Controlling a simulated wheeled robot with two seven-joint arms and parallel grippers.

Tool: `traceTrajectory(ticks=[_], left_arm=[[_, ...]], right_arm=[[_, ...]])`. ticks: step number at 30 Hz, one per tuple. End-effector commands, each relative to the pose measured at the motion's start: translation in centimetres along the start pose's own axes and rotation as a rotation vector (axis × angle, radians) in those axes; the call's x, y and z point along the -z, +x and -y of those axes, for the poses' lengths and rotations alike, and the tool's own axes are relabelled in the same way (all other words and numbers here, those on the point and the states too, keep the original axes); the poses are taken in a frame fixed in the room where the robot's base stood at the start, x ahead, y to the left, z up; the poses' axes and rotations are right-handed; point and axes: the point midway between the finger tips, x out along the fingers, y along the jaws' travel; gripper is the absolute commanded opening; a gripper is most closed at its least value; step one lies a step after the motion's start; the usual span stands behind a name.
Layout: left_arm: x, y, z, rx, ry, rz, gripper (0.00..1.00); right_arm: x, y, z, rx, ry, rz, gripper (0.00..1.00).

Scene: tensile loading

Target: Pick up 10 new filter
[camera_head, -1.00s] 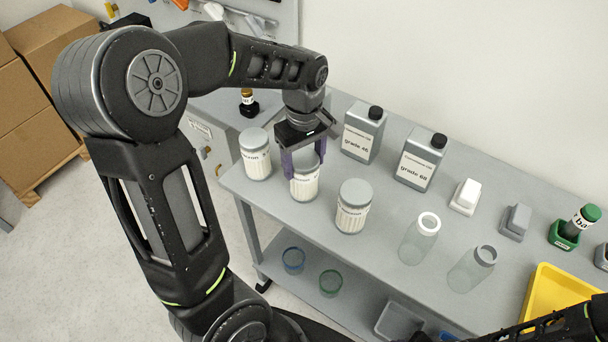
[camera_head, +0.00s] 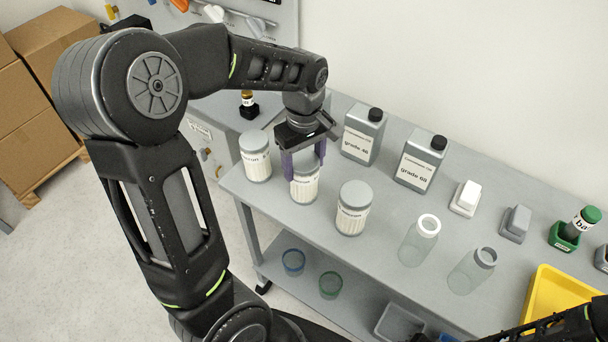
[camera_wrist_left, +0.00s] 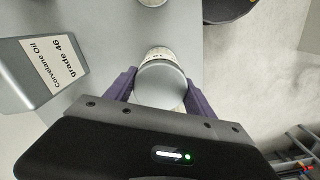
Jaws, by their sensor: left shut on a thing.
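Three white filter canisters with grey lids stand in a row on the grey table: a left one (camera_head: 256,160), a middle one (camera_head: 304,187) and a right one (camera_head: 352,210). Their small labels are too small to read surely. My left gripper (camera_head: 303,167), with purple fingers, is shut on the middle filter from above. In the left wrist view the fingers lie on both sides of that filter's round lid (camera_wrist_left: 160,86). The filter is upright and appears to be on the table. The right gripper does not show; only part of my right arm is at the bottom right corner.
Two grey oil bottles, grade 46 (camera_head: 362,135) and grade 68 (camera_head: 420,163), stand behind. Two clear jars (camera_head: 417,243) stand to the right of the filters. A yellow tray (camera_head: 553,300) is at the right.

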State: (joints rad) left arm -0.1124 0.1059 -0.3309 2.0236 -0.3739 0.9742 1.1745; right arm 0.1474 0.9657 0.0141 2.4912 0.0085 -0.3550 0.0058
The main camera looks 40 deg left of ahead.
Motion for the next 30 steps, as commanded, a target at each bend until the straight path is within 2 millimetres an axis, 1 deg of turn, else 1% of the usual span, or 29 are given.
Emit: traceTrajectory(ticks=[5,8,11,18,21,25,30], left_arm=[[0.0,-0.2,-0.1,-0.001,0.0,-0.001,0.0],[0.0,-1.0,-0.1,-0.003,0.0,-0.002,0.0],[0.0,-2.4,-0.1,-0.005,0.001,-0.002,0.0],[0.1,-7.1,-0.1,-0.006,0.0,-0.002,0.0],[0.1,-8.7,-0.1,-0.004,0.0,-0.002,0.0],[0.0,-9.9,0.0,-0.002,0.0,-0.001,0.0],[0.0,-10.1,0.0,-0.001,0.0,0.0,0.0]], right_arm=[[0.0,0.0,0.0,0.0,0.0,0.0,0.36],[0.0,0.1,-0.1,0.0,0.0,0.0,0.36],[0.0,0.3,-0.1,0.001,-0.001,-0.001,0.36],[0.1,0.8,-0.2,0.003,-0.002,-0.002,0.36],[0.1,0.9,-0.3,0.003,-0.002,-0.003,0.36],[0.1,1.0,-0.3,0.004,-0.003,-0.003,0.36],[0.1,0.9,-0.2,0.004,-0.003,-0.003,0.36]])
